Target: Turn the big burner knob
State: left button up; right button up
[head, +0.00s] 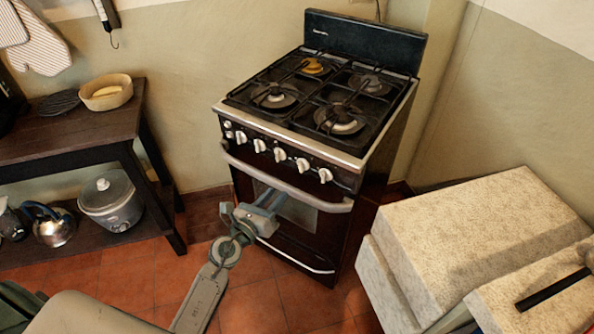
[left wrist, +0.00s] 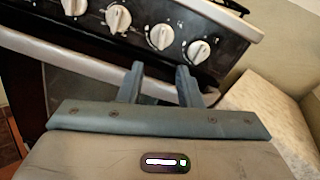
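The dark stove (head: 310,120) stands against the wall, with a row of white knobs along its front panel. The rightmost knob (head: 325,175) also shows in the left wrist view (left wrist: 199,50), beside another white knob (left wrist: 160,36). Several burners sit on top; the front right burner (head: 340,120) looks large. I cannot tell which knob belongs to the big burner. My left gripper (head: 268,201) is in front of the oven door, below the knobs. In the left wrist view its fingers (left wrist: 160,78) are apart and empty, below the right-hand knobs. My right gripper is not in view.
The oven handle (head: 290,190) runs across the front below the knobs. Speckled pale blocks (head: 480,240) stand close at the right. A dark wooden table (head: 70,135) stands at the left. Tiled floor is open before the stove.

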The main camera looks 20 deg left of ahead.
aim_at(299, 168)
pick_arm(q)
jog(key=shift+m, duration=0.3)
jog(key=x, duration=1.1)
jog(key=shift+r, duration=0.35)
jog(key=shift+s, duration=0.1)
grip_shut()
